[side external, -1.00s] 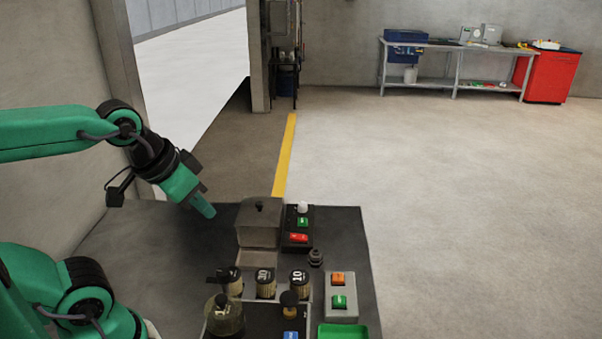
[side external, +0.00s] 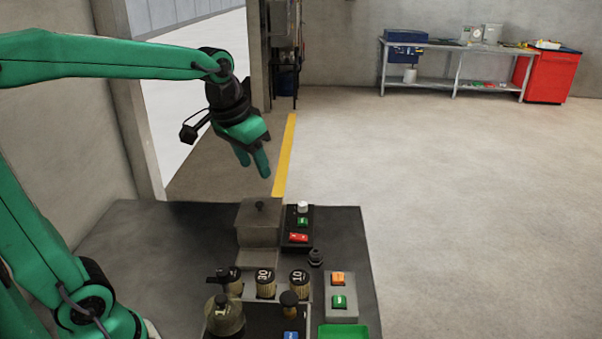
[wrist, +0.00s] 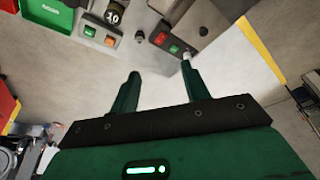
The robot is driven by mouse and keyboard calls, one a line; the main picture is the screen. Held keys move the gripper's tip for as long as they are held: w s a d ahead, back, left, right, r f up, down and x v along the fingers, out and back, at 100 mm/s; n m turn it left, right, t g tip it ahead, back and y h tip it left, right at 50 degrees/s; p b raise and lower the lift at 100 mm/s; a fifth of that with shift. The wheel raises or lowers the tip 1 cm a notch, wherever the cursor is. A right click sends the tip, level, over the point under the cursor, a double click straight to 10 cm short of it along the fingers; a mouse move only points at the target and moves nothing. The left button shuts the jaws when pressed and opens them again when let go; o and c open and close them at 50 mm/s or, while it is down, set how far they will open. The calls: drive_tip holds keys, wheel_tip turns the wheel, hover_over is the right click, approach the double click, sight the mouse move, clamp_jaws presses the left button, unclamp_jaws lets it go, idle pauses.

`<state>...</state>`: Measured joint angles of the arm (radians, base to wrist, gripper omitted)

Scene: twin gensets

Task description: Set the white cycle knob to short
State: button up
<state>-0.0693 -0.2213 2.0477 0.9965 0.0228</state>
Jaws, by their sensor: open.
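The white cycle knob (side external: 303,207) stands at the far end of a black control panel (side external: 289,243), beyond a green and a red button. In the wrist view the white knob (wrist: 203,31) shows beyond the tip of the right finger, apart from it as far as I can tell. My gripper (side external: 254,174) is open and empty, above and to the left of the knob in the side view, pointing down. In the wrist view both fingers of my gripper (wrist: 160,68) are spread apart with nothing between them. The knob's setting marks are too small to read.
A grey lidded box (side external: 258,222) stands just left of the panel. Nearer are several numbered jars, a grey box with orange and green buttons (side external: 338,296) and a green tray (side external: 343,331). The dark table's far edge is close behind the panel; open floor lies beyond.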

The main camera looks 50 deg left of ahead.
drive_tip(key=w+a+f+g, duration=0.1)
drive_tip(key=w+a+f, duration=0.15)
drive_tip(key=w, duration=0.35)
drive_tip(key=w+a+f+g, duration=0.1)
drive_tip(key=w+a+f, duration=0.15)
drive_tip(key=w, duration=0.45)
drive_tip(key=g, duration=0.2)
approach(303, 203)
drive_tip(key=shift+s+f+n, duration=0.2)
drive_tip(key=shift+s+n, duration=0.2)
drive_tip(key=shift+s, duration=0.05)
drive_tip(key=shift+w+a+f, duration=0.15)
drive_tip(key=shift+w+f, duration=0.05)
drive_tip(key=shift+f, duration=0.25)
drive_tip(key=shift+f, duration=3.85)
drive_tip(key=c, duration=1)
